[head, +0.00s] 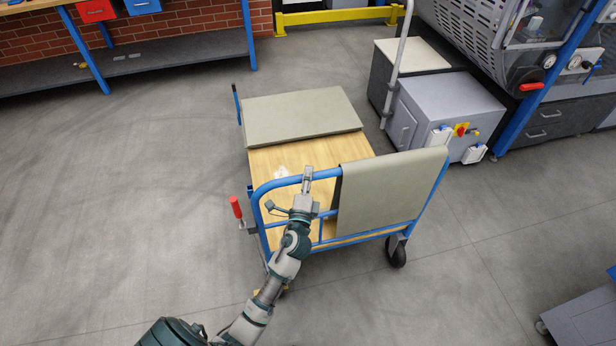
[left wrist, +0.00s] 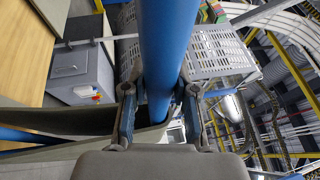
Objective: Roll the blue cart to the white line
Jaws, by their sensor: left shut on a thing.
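The blue cart (head: 330,154) stands in the middle of the head view, with a blue tube frame and a light wooden deck. A grey-beige sheet (head: 392,190) hangs over the right part of its near handle, and a flat grey-beige panel (head: 302,113) lies at the deck's far end. My left gripper (head: 307,174) is shut on the top bar of the near handle, left of the hanging sheet. In the left wrist view the blue bar (left wrist: 168,40) runs between the fingers (left wrist: 158,106). I see no white line in either view. My right gripper is out of view.
Grey cabinets (head: 450,112) stand close beyond the cart's right side, with a machine (head: 500,45) behind them. A shelf with blue legs (head: 130,62) runs along the brick wall. A yellow barrier (head: 338,17) is at the back. The floor (head: 120,190) left of the cart is clear.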

